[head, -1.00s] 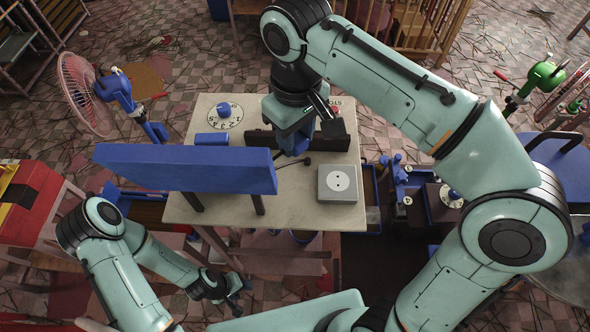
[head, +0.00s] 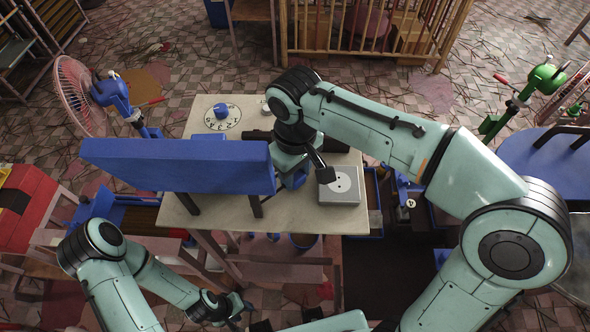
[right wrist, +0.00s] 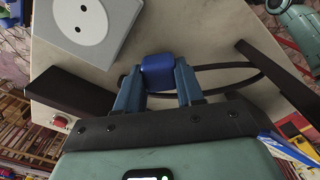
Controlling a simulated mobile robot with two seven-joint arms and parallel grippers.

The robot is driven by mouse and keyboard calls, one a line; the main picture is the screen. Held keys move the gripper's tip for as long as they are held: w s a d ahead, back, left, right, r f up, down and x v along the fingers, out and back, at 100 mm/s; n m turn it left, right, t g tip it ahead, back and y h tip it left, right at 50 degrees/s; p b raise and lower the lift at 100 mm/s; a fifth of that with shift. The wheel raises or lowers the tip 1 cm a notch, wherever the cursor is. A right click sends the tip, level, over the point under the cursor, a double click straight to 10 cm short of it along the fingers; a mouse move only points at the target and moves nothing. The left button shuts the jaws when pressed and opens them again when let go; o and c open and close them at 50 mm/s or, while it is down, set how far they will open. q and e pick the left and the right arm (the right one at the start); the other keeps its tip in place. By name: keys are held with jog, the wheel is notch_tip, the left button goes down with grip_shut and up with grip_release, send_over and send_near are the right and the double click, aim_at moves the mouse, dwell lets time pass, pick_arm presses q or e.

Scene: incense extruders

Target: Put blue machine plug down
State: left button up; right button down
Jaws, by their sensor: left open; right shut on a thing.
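The blue plug (right wrist: 158,63) is between the two fingers of my right gripper (right wrist: 157,78), which is shut on it. A black cable (right wrist: 235,68) runs beside it and curves over the pale tabletop. In the head view my right gripper (head: 294,178) is low over the table, just left of the grey socket box (head: 343,187); the arm hides most of the plug. The socket box also shows at the upper left of the right wrist view (right wrist: 85,28). Whether the plug touches the tabletop I cannot tell. My left gripper (head: 232,306) is open and empty, below the table's front edge.
A large blue panel (head: 170,166) on dark legs covers the table's left front. A dial with a blue knob (head: 221,112) sits at the back left. A dark bar (head: 258,137) lies behind my right gripper. Bare tabletop (head: 320,217) lies in front of the socket box.

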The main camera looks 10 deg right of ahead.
pick_arm(q)
jog(key=shift+f, duration=0.1)
pick_arm(e)
jog(key=shift+f, duration=0.1)
pick_arm(q)
jog(key=shift+s+f+b, duration=0.3)
pick_arm(e)
jog(key=shift+f, duration=0.5)
jog(key=c, duration=0.7)
grip_release()
pick_arm(q)
jog(key=shift+r, duration=0.1)
pick_arm(e)
jog(key=shift+r, duration=0.1)
jog(key=shift+r, duration=0.4)
pick_arm(q)
jog(key=shift+t, duration=0.3)
jog(key=w+r+p, duration=0.3)
jog(key=w+r, duration=0.1)
jog(key=shift+r, duration=0.15)
pick_arm(e)
notch_tip(320, 180, up, 12)
jog(key=shift+r, duration=0.15)
